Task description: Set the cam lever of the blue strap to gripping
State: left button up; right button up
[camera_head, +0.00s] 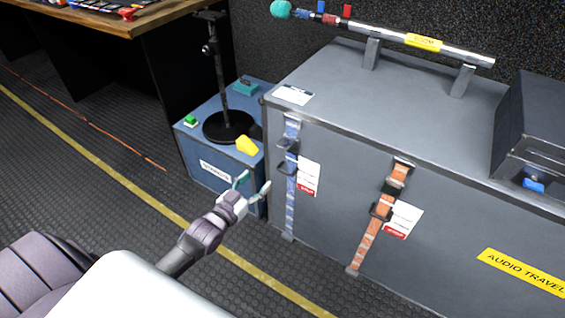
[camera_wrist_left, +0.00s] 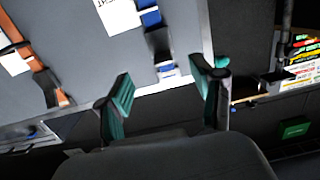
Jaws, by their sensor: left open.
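The blue strap (camera_head: 290,200) runs down the front of the grey case near its left corner in the head view. Its dark cam lever (camera_head: 287,168) sits on the upper half of the strap, beside a white and red tag; its exact position is too small to tell. In the left wrist view the blue strap (camera_wrist_left: 149,18) shows at top middle, partly cut off. My left gripper (camera_head: 255,187) is open and empty, left of the strap and apart from it. Its green-padded fingers also show in the left wrist view (camera_wrist_left: 165,100). My right gripper is not in view.
An orange strap (camera_head: 367,240) with its own buckle hangs right of the blue one on the grey case (camera_head: 440,225). A blue box (camera_head: 210,160) with a black stand (camera_head: 226,125) stands left of the case. The floor in front is clear.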

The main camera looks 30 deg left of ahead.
aim_at(282, 148)
pick_arm(q)
jog(key=shift+t, duration=0.4)
jog(key=w, duration=0.4)
jog(key=w+d+r+b, duration=0.1)
jog(key=w, duration=0.3)
jog(key=w+r+b, duration=0.1)
jog(key=w, duration=0.4)
jog(key=shift+w+d+r, duration=0.1)
jog(key=shift+d+r, duration=0.05)
jog(key=shift+w, duration=0.6)
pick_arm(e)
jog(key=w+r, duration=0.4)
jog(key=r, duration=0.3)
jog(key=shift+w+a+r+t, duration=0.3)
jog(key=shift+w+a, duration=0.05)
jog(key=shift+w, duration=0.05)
